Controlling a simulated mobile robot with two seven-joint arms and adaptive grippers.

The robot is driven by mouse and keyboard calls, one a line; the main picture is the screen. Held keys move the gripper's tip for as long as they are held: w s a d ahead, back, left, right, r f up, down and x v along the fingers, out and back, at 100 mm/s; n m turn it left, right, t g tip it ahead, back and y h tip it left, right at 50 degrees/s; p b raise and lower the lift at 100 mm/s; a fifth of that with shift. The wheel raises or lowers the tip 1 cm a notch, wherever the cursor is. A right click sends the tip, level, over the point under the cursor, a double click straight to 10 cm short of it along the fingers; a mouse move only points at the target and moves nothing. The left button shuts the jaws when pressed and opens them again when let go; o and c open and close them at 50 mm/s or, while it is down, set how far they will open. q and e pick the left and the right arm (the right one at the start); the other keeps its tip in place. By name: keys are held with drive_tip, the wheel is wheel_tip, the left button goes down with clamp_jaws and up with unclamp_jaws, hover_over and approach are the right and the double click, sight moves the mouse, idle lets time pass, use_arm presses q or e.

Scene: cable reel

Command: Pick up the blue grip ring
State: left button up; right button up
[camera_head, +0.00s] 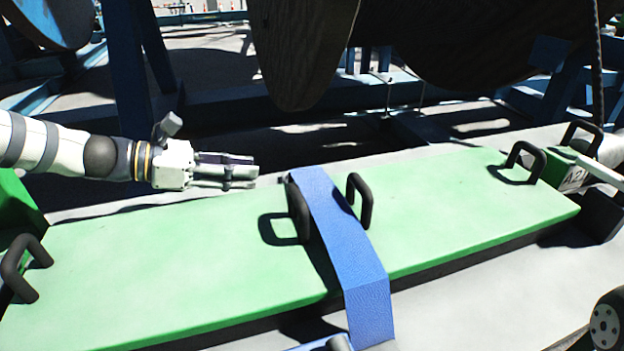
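A wide blue band (342,237) lies across the green board and hangs down over its near edge. It is the only large blue piece near my gripper, and I cannot tell whether it is the blue grip ring or whether it closes into a ring underneath. My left gripper (256,170) comes in from the left, above the board's far edge, pointing right. Its tips are apart from the band, to the left of its far end. It appears to hold nothing, and its finger opening is hard to judge from the side. I cannot make out my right gripper.
The green board (150,275) carries dark handles, two of them (299,212) (361,200) beside the band. A further handle (527,161) stands at the right end and one (22,268) at the left. Large dark reels (303,50) hang behind. A black wheel-like part (606,322) is at lower right.

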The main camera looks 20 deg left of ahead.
sight(299, 173)
use_arm(q)
drive_tip(key=x, duration=0.3)
drive_tip(key=b+x, duration=0.1)
drive_tip(key=x, duration=0.1)
drive_tip(key=shift+d+f, duration=0.2)
drive_tip(key=shift+f, duration=0.15)
drive_tip(key=x, duration=0.6)
drive_tip(key=shift+w+r+b, duration=0.1)
drive_tip(key=shift+r+b, duration=0.1)
drive_tip(key=shift+b, duration=0.2)
drive_tip(key=shift+r, duration=0.1)
use_arm(e)
drive_tip(key=shift+s+a+f+g, duration=0.1)
drive_tip(key=shift+s+f+g, duration=0.2)
drive_tip(key=shift+s+f, duration=0.7)
use_arm(q)
clamp_jaws()
use_arm(e)
drive_tip(key=shift+w, duration=0.1)
